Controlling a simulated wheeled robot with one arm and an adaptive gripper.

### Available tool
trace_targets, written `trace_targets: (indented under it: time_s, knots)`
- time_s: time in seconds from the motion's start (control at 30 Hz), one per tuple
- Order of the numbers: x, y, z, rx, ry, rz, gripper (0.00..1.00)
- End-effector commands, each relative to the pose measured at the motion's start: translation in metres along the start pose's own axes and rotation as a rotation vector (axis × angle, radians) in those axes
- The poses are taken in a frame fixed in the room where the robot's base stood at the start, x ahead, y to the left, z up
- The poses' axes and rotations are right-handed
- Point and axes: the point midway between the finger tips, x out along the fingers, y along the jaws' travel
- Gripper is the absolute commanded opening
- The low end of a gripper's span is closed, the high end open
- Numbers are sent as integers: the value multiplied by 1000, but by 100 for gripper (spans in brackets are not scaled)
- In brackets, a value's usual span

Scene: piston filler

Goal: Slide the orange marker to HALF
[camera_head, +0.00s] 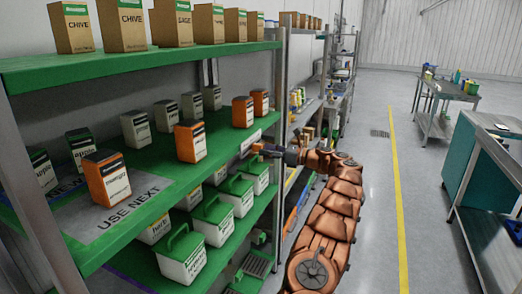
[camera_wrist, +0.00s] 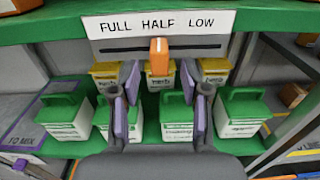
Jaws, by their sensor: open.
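Nothing is between the fingers. In the head view my gripper (camera_head: 262,150) is close to the strip (camera_head: 251,140) at the shelf edge; the marker cannot be made out clearly there.
The green shelf (camera_head: 150,215) carries orange and white boxes and a USE NEXT mat (camera_head: 118,222). Green-lidded tubs (camera_head: 213,220) stand on the shelf below, behind my fingers in the wrist view. A metal post (camera_head: 280,120) stands near my arm. The aisle floor (camera_head: 375,200) is clear.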

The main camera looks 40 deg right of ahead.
Motion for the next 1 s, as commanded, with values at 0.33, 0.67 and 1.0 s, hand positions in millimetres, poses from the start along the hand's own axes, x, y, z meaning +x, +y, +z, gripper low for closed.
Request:
trace_targets:
  time_s: [0.33, 0.67, 1.0]
  knots:
    - [-64, 0, 1, -3, 0, -1, 46]
    - [-85, 1, 1, -2, 0, 3, 46]
    - [-85, 1, 1, -2, 0, 3, 46]
